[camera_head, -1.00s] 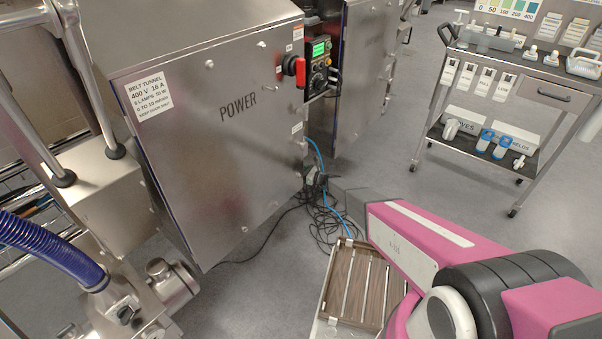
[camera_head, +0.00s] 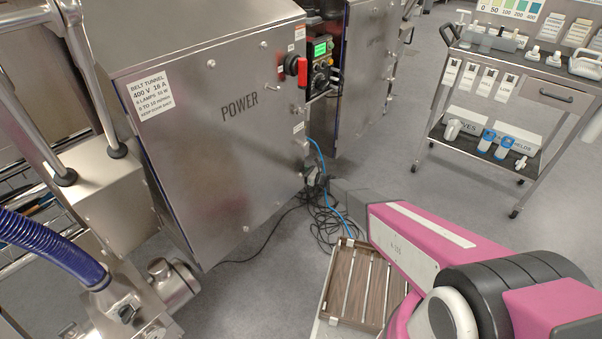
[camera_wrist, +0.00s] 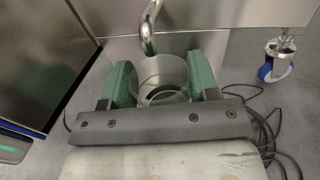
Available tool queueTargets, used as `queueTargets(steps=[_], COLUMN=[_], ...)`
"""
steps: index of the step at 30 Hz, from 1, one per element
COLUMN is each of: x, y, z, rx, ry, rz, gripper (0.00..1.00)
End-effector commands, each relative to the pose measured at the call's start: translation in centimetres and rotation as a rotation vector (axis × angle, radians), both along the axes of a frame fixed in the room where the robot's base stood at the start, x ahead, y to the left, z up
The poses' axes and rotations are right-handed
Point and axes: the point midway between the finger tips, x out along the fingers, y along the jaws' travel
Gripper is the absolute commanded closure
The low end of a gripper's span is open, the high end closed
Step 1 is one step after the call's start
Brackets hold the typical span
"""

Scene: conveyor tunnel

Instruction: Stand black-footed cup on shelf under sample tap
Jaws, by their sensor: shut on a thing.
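In the wrist view a clear, greyish cup (camera_wrist: 165,67) sits between the two green fingers of my gripper (camera_wrist: 163,80), which is shut on it. I look down at its round open mouth. I cannot make out the shelf below the cup.
A steel machine cabinet marked POWER (camera_head: 225,150) stands left of centre in the head view. Black and blue cables (camera_head: 325,215) lie on the floor near a slatted wooden board (camera_head: 352,285). A trolley (camera_head: 535,85) stands at right. A blue-wheeled caster (camera_wrist: 274,70) shows in the wrist view.

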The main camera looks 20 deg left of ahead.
Motion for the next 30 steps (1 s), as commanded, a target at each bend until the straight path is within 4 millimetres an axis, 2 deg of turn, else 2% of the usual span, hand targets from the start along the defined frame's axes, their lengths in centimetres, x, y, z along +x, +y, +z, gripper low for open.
queueTargets(steps=[1, 3, 14, 17, 30], x=[0.0, 0.0, -0.1, -0.3, -1.8], y=[0.0, 0.0, -0.5, -1.6, -9.0], z=[0.0, 0.0, 0.0, 0.1, 0.0], rx=[0.0, 0.0, 0.0, -0.001, 0.0], ry=[0.0, 0.0, 0.0, 0.0, 0.0], rz=[0.0, 0.0, -0.001, -0.001, -0.001], gripper=[0.35, 0.15, 0.15, 0.15, 0.15])
